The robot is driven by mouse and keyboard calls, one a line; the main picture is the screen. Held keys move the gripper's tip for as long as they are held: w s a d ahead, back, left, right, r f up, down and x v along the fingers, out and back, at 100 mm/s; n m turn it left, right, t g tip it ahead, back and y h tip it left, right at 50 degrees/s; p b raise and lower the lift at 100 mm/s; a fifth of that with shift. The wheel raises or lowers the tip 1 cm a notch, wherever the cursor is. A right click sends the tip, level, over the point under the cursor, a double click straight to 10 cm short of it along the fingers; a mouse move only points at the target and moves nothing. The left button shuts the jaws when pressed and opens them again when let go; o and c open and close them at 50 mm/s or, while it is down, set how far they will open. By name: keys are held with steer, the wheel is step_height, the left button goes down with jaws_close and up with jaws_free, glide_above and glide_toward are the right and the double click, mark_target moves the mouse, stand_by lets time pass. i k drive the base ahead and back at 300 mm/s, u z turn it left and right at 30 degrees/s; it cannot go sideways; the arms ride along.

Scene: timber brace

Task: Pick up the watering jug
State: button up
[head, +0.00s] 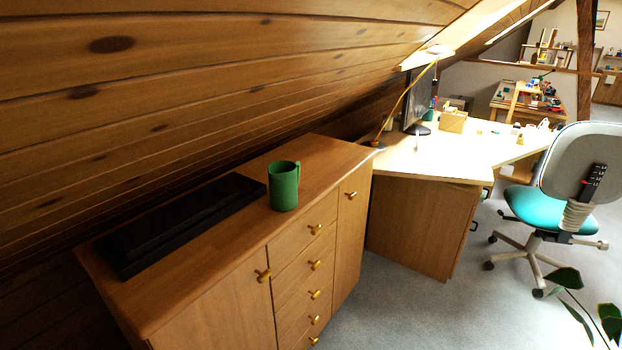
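A green jug (283,187) with a handle on its right side stands upright on top of a wooden cabinet (325,160). It is the only jug-like thing in view, near the middle of the cabinet top and close to its front edge. Nothing touches it from above, and its opening faces up. My gripper does not show in the head view.
A long black case (180,222) lies on the cabinet left of the jug. The sloped plank ceiling (200,80) comes down low behind the cabinet. A desk (440,160) and a teal office chair (535,205) stand to the right.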

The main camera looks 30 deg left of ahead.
mark_target(284, 176)
steer(key=u, duration=0.2)
steer(key=i, duration=0.65)
steer(key=u, duration=0.85)
steer(key=i, duration=0.55)
steer(key=u, duration=0.6)
